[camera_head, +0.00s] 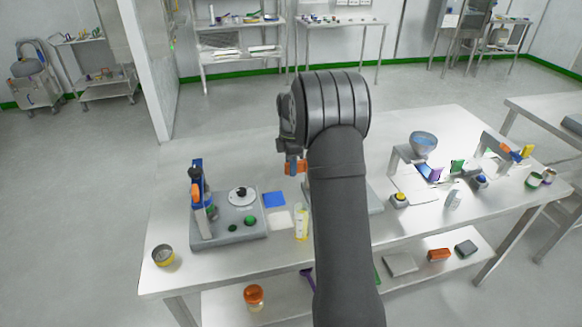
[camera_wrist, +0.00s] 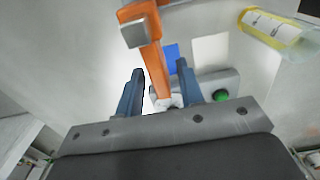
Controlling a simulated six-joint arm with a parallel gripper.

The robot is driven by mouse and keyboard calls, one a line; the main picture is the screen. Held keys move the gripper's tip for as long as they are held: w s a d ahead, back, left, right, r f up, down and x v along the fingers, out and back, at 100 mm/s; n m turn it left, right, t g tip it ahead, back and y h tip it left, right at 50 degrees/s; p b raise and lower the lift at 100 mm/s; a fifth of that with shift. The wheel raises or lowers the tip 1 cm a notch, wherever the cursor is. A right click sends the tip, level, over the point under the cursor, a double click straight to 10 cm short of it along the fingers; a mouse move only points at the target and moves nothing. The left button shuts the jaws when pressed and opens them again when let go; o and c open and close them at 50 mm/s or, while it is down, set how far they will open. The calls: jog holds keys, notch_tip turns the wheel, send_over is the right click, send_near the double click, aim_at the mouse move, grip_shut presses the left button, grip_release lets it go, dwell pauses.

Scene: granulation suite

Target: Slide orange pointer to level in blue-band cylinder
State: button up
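My gripper (camera_head: 291,168) is above the table's middle, left of my arm. In the wrist view its two blue fingers (camera_wrist: 160,70) are apart. The orange pointer (camera_wrist: 153,62) is a bar with a grey block at its upper end; its lower part shows between the fingers, with a gap on both sides. I cannot tell whether it is level with the fingertips or beyond them. An orange part also shows beside the gripper in the head view (camera_head: 303,167). A clear cylinder with yellow contents (camera_head: 301,224) stands in front; it shows in the wrist view too (camera_wrist: 272,31). I see no blue band.
My arm hides the table's middle.

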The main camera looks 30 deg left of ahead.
jog(key=shift+r, duration=2.95)
jog(key=shift+f, duration=3.95)
jog(key=shift+r, duration=0.1)
